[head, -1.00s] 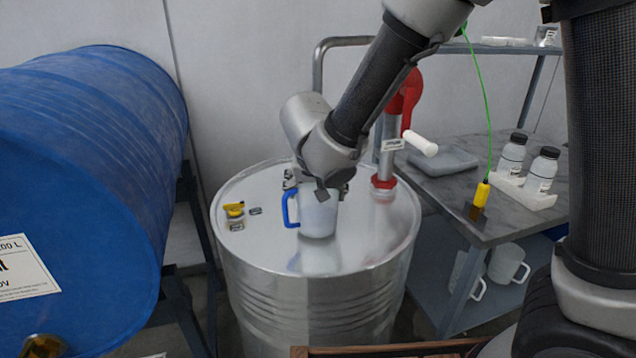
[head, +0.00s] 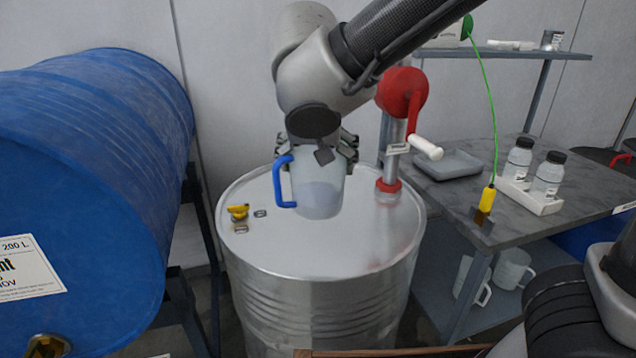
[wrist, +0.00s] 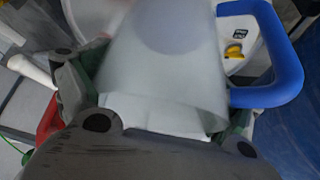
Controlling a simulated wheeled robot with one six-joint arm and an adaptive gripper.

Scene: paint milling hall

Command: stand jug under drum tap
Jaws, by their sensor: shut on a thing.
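A translucent white jug (head: 318,188) with a blue handle is upright above the silver steel drum (head: 325,250). My gripper (head: 318,150) is shut on the jug's upper part, with fingers on both sides. In the wrist view the jug (wrist: 165,65) fills the middle, its blue handle on the right. The blue drum (head: 85,170) lies on its side on a dark stand at the left. A brass tap (head: 47,346) shows at its lower front, partly cut off by the picture's bottom edge.
A red hand pump (head: 402,92) stands on the steel drum, right of the jug. A yellow cap (head: 238,212) sits on the drum top. A grey bench (head: 440,200) at right holds bottles and a tray, with white jugs on its lower shelf.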

